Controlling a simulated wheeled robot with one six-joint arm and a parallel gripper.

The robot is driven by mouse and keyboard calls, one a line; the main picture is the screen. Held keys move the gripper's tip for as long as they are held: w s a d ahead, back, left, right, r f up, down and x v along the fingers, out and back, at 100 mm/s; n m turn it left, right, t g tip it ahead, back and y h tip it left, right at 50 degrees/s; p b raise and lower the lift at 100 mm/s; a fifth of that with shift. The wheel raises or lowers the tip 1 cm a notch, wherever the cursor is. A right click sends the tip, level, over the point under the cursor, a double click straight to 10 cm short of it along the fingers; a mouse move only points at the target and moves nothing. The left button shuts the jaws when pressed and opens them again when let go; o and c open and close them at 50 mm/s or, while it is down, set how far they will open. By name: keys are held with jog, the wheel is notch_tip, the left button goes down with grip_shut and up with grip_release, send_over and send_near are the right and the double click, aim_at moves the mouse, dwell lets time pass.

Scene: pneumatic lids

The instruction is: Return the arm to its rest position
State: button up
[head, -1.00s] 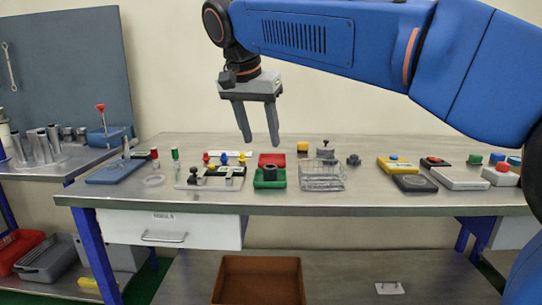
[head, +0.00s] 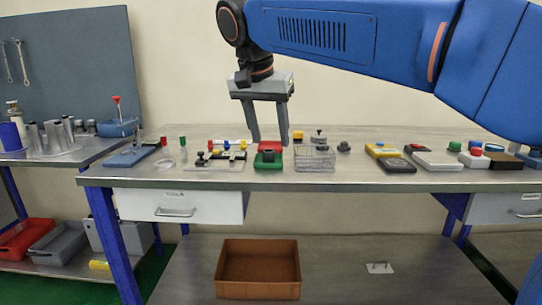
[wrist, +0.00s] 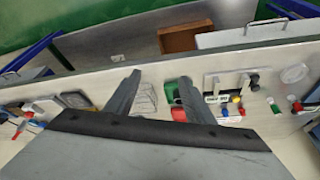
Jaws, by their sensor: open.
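My gripper (head: 268,141) hangs from my blue arm above the back part of the metal workbench (head: 350,183). Its two grey fingers point down and stand apart, with nothing between them. In the head view the fingertips overlap the area just behind the green and red box (head: 268,155). In the wrist view my gripper (wrist: 153,78) is also open and empty, with the wire basket (wrist: 146,98) and the red and green box (wrist: 172,92) seen beyond the fingers.
A board with small coloured valves (head: 222,160) lies left of the box. Yellow, white and black button boxes (head: 436,161) stand at the right. A brown bin (head: 257,292) sits on the lower shelf. A side bench (head: 60,158) with metal cylinders is at the left. The air above the bench is free.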

jog(key=s+d+f+n, duration=0.1)
jog(key=s+d+f, duration=0.25)
jog(key=d, duration=0.35)
jog(key=s+d+f+n+y, duration=0.1)
jog(key=s+d+f, duration=0.2)
jog(key=d+f, duration=0.3)
jog(key=s+d+f+n, duration=0.1)
jog(key=s+d+f, duration=0.25)
jog(key=d, duration=0.35)
jog(key=s+d+f, duration=0.4)
jog(key=s+f, duration=0.3)
jog(key=f, duration=0.1)
jog(key=s+d+f+n, duration=0.1)
jog(key=s+d+f, duration=0.4)
jog(key=s+f, duration=0.2)
notch_tip(320, 180, down, 2)
jog(key=shift+s+d+f+n+t+y, duration=0.2)
jog(key=shift+s+f+n+t+y, duration=0.1)
jog(key=shift+s+t+y, duration=0.1)
